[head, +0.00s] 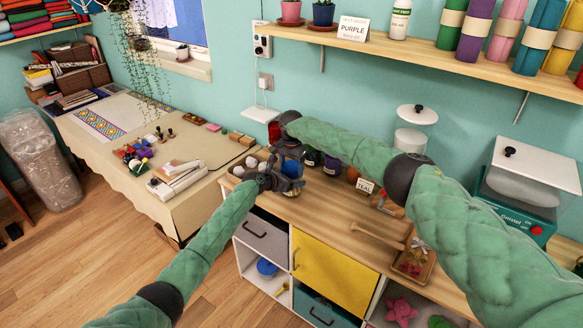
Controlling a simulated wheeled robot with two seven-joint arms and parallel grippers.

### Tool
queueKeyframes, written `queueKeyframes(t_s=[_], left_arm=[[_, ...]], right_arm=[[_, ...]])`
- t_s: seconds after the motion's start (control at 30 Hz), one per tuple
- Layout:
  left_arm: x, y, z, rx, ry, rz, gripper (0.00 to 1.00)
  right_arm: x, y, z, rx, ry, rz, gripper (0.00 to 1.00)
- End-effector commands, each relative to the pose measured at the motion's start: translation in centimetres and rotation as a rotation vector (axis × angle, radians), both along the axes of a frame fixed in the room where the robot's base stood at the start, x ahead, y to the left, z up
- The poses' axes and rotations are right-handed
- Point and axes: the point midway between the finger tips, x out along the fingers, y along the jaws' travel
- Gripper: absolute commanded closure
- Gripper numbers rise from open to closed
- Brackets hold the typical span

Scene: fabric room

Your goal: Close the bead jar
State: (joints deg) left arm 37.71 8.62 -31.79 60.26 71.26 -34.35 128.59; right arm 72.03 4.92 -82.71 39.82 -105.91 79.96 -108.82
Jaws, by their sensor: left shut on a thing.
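My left gripper (290,184) is at the left part of the wooden countertop. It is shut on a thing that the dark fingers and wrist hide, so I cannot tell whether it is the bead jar. My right gripper (289,160) points down just above and behind it, close to or touching it. Its fingers blend with the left gripper, and I cannot see whether they are open. Small dark jars (332,165) with coloured contents stand just to the right. No bead jar or loose lid can be clearly made out.
Pale balls (250,162) lie left of the grippers. A shelf (400,50) runs above.

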Motion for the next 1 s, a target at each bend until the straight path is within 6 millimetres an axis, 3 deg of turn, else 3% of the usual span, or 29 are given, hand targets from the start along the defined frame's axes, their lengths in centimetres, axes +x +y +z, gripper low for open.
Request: queueKeyframes(t_s=[0.27, 0.7, 1.0], left_arm=[[-0.01, -0.02, 0.01, 0.0, 0.0, 0.0, 0.91], [-0.02, -0.04, 0.01, 0.0, 0.0, -0.001, 0.91], [-0.03, -0.07, 0.01, 0.0, 0.0, -0.001, 0.91]], right_arm=[[0.01, 0.0, 0.03, 0.0, 0.0, -0.092, 0.6], [0.0, 0.02, -0.01, 0.0, -0.001, -0.686, 0.6], [0.0, 0.05, -0.01, 0.0, -0.001, -0.85, 0.6]])
